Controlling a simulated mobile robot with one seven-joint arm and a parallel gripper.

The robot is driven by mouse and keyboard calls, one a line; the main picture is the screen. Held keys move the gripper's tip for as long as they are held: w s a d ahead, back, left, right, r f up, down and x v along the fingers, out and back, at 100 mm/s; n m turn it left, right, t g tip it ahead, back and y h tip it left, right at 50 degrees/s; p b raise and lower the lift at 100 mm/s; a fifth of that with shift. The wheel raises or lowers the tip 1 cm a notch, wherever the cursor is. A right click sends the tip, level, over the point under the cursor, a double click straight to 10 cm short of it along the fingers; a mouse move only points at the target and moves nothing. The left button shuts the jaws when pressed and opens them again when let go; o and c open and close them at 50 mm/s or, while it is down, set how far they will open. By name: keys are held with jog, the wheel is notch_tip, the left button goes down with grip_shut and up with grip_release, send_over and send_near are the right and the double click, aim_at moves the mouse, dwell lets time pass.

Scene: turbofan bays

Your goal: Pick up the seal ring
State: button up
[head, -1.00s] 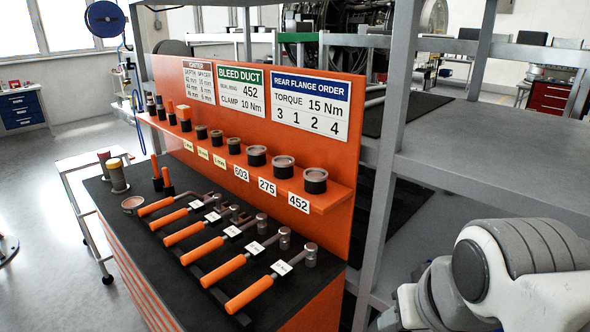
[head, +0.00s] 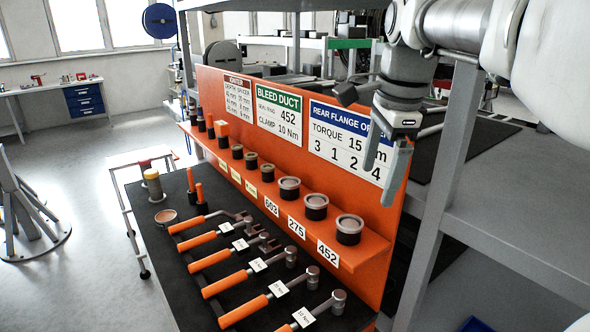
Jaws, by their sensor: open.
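Three seal rings sit on dark cylindrical holders along the orange shelf, above labels 603, 275 and 452. The grey ring above 603 (head: 289,183), the one above 275 (head: 316,200) and the largest, above 452 (head: 350,223), are all uncovered. The bleed duct sign (head: 279,117) reads seal ring 452 and clamp 10 Nm. My gripper (head: 382,182) is open and empty, fingers pointing down. In the picture it is above and right of the 452 ring, in front of the rear flange order sign (head: 343,142), and apart from the ring.
The orange back panel (head: 385,225) rises behind the shelf. Several orange-handled wrenches (head: 222,285) lie on the black bench top. Smaller sockets stand along the shelf's left. A grey rack post (head: 445,180) stands close at the right.

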jog(key=w+r+m+g+p, duration=0.2)
jog(key=w+r+m, duration=0.1)
jog(key=w+m, duration=0.4)
jog(key=m+b, duration=0.1)
jog(key=m, duration=0.1)
send_over(350, 223)
jog(key=shift+h, duration=0.3)
jog(key=f, duration=1.1)
jog(key=shift+d+f, duration=0.3)
jog(key=shift+d, duration=0.05)
jog(key=shift+a+f, duration=0.25)
jog(key=shift+f, duration=1.1)
jog(key=shift+a+f, duration=0.2)
jog(key=shift+f, duration=1.1)
jog(key=shift+f, duration=0.25)
jog(key=c, duration=1.4)
jog(key=shift+c, duration=0.4)
jog(key=shift+r, duration=0.15)
